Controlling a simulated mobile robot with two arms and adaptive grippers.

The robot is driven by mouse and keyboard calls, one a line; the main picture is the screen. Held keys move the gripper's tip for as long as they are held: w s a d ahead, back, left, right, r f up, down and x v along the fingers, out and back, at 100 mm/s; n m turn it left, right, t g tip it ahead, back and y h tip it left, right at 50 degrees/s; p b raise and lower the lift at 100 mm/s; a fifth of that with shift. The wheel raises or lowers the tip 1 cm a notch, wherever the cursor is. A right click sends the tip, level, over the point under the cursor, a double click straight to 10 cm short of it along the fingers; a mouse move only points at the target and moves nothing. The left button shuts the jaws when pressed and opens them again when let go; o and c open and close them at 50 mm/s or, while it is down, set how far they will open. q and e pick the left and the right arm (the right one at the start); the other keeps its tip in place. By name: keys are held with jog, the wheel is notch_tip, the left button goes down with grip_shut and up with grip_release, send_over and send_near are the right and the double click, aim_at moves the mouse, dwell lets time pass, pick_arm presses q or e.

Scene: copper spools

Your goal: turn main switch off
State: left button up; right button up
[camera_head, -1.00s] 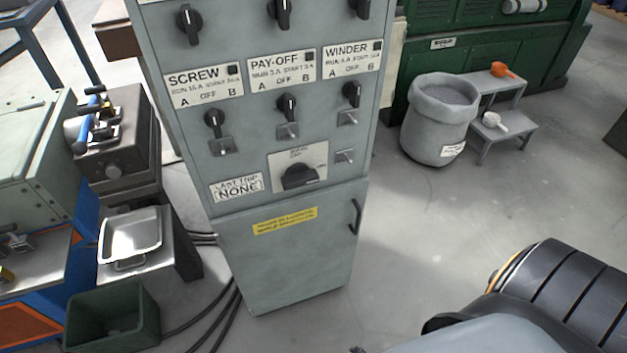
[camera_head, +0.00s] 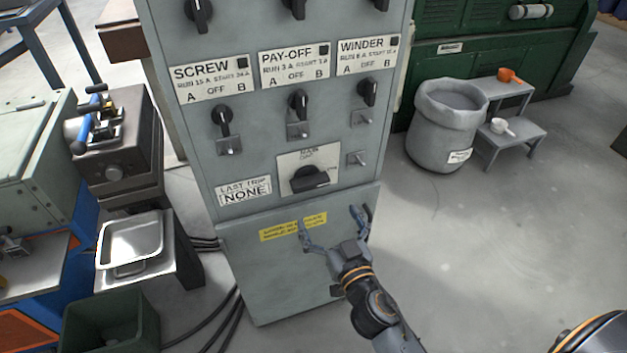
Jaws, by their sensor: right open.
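The grey control cabinet (camera_head: 225,185) stands in the middle of the head view. The main switch (camera_head: 309,178) is a large black rotary knob on a pale plate low on its panel, right of the "LAST TRIP NONE" label (camera_head: 245,191). Its knob bar lies nearly level, slightly tilted; the plate's lettering is too small to read surely. My right gripper (camera_head: 333,220) is open and empty, its two fingers spread and pointing up at the cabinet. My left gripper is not in view.
Smaller knobs for SCREW (camera_head: 223,118), PAY-OFF (camera_head: 299,104) and WINDER (camera_head: 369,92) sit above, with small toggles beneath. A grey sack (camera_head: 443,125) and step stool (camera_head: 521,134) stand right; floor between is clear.

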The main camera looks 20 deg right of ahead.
aim_at(313, 187)
jog(key=w+p, duration=0.1)
jog(key=w, duration=0.9)
jog(key=shift+a+p, duration=0.2)
jog(key=shift+p, duration=0.2)
jog(key=shift+w, duration=0.5)
jog(key=c, duration=1)
jog(key=shift+o, duration=0.2)
